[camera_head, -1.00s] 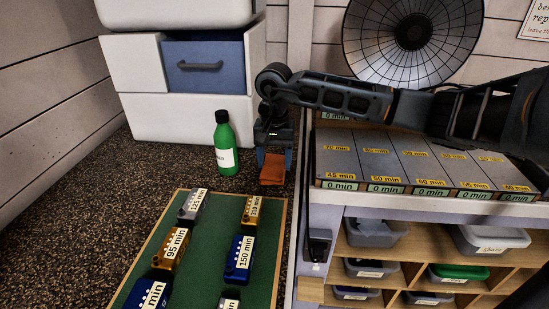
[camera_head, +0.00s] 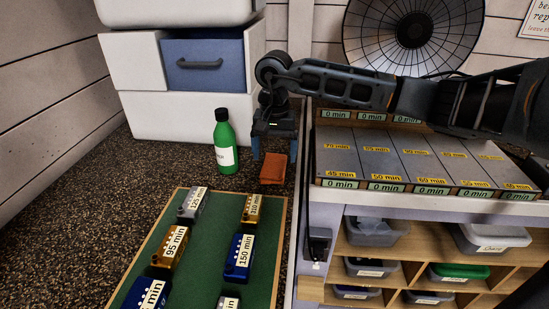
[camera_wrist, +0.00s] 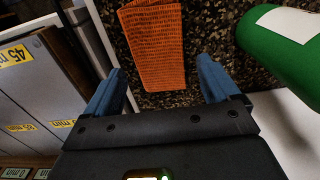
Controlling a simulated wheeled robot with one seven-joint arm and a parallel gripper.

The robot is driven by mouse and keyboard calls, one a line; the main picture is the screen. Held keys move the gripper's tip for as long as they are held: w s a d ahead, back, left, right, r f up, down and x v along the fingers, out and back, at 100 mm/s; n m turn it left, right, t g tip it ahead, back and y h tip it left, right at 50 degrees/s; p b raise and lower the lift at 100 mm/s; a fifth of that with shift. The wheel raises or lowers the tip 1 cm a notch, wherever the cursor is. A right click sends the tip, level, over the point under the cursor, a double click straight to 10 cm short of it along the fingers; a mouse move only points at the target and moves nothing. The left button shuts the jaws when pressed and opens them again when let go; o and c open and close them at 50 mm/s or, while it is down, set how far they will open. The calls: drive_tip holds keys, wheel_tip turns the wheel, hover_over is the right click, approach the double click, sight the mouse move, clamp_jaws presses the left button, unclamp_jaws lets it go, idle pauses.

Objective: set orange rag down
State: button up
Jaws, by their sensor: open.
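The orange rag (camera_head: 273,168) lies flat on the dark speckled surface, between the green bottle and the shelf unit. In the wrist view the rag (camera_wrist: 153,45) is a ribbed orange strip with its near end between the open fingers, touching neither. My gripper (camera_head: 274,158) is open and empty, with blue fingers pointing down by the rag. In the wrist view my gripper (camera_wrist: 166,84) has a wide gap between its fingertips.
A green bottle (camera_head: 224,150) stands left of the rag. A green board (camera_head: 208,252) with several labelled blocks lies in front. A shelf unit with a grey labelled tray top (camera_head: 420,164) stands right. White drawers (camera_head: 160,118) stand behind.

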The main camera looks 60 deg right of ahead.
sight(275, 160)
wheel_tip(275, 160, up, 10)
drive_tip(key=b, duration=0.2)
